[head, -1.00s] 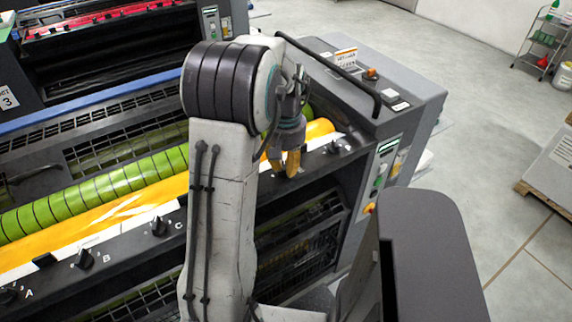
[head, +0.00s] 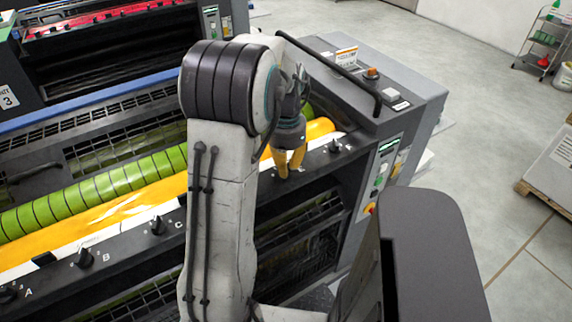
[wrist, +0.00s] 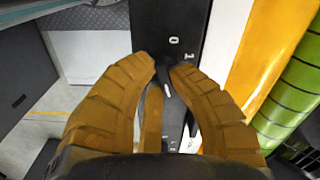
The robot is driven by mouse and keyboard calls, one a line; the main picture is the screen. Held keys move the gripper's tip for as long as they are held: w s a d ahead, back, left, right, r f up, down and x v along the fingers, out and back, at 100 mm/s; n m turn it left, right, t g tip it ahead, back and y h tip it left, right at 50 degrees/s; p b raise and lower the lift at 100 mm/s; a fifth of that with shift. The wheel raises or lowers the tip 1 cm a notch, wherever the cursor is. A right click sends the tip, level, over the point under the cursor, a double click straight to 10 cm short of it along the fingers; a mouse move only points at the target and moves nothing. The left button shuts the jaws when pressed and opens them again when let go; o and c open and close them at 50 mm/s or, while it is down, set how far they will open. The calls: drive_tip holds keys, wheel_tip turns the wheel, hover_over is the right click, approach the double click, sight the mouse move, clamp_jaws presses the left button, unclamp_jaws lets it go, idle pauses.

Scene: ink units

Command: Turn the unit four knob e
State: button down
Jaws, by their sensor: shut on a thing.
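My gripper (head: 287,171) is down at the black front rail (head: 120,240) of the near unit, at the fifth place in the row of knobs, where knob e fits. In the wrist view, the two ridged yellow fingers of my gripper (wrist: 164,72) are closed in on a small dark knob e (wrist: 166,90), which shows only in part between their tips. White "0" and "1" marks (wrist: 181,48) show on the rail beyond the tips. In the head view the fingers hide the knob, so its pointer angle is unclear.
Knob C (head: 158,225) and knob B (head: 83,258) stand along the rail to the left, and another knob (head: 334,146) to the right. My arm covers the rail between. Green and yellow rollers (head: 100,193) lie behind; a control panel (head: 384,165) stands right.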

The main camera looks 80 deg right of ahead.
drive_tip(key=shift+f+m, duration=0.1)
drive_tip(key=shift+m, duration=0.2)
idle(0.4)
drive_tip(key=c, duration=1.1)
unclamp_jaws()
drive_tip(key=shift+c, duration=0.2)
wheel_tip(320, 180, up, 12)
